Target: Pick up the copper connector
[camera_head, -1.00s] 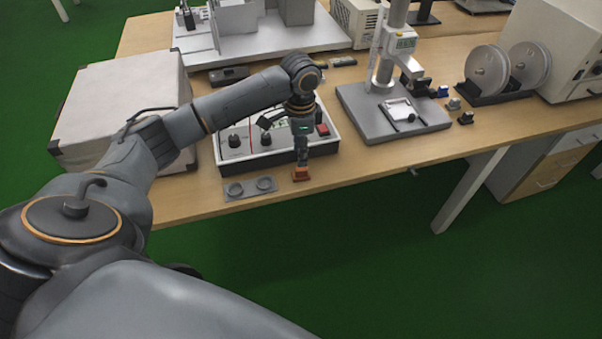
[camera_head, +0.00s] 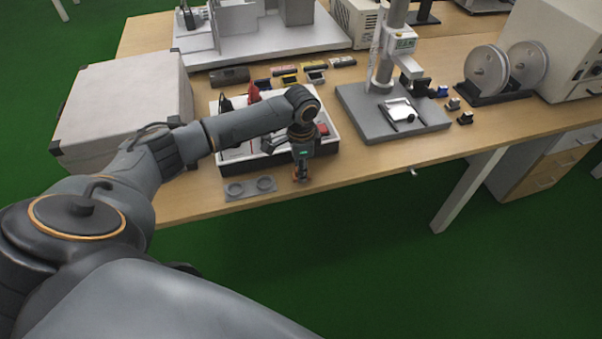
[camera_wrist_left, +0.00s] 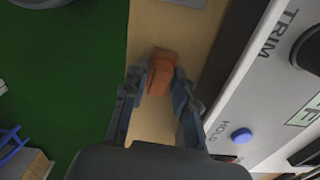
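The copper connector (camera_wrist_left: 162,68) is a small orange-brown block on the wooden table near its front edge. In the head view only bits of it show, low at the fingers of my left gripper (camera_head: 301,173). In the left wrist view my left gripper (camera_wrist_left: 160,88) is open. Its two fingertips lie on either side of the connector's near end. I cannot tell whether either finger touches it. My right gripper is not in view.
A control box (camera_head: 333,141) with knobs stands just behind the connector. A grey plate with two round recesses (camera_head: 248,194) lies to the left. A measuring stand (camera_head: 365,121) and small connectors (camera_head: 465,118) are to the right.

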